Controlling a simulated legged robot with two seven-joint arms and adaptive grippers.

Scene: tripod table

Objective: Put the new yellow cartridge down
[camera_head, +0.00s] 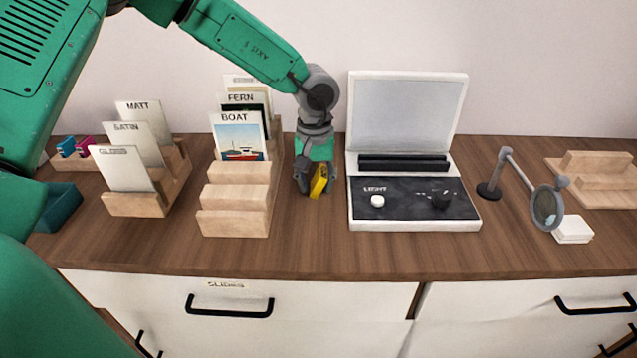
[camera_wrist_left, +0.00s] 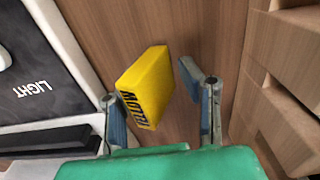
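The yellow cartridge (camera_head: 319,182) is at my left gripper (camera_head: 314,187), over the brown table between the wooden card rack and the light box. In the left wrist view the cartridge (camera_wrist_left: 150,85) is tilted, with dark lettering on its near end. It sits between the two fingers of the gripper (camera_wrist_left: 152,92), close to the left-hand finger. A clear gap shows between it and the right-hand finger, so the gripper is open. I cannot tell whether the cartridge rests fully on the table. My right gripper is not in view.
The wooden rack (camera_head: 233,222) with the BOAT and FERN cards stands close on the left. The light box (camera_head: 462,215) stands close on the right. A magnifier (camera_head: 547,207) is farther right. Bare table (camera_head: 310,240) lies in front of the gripper.

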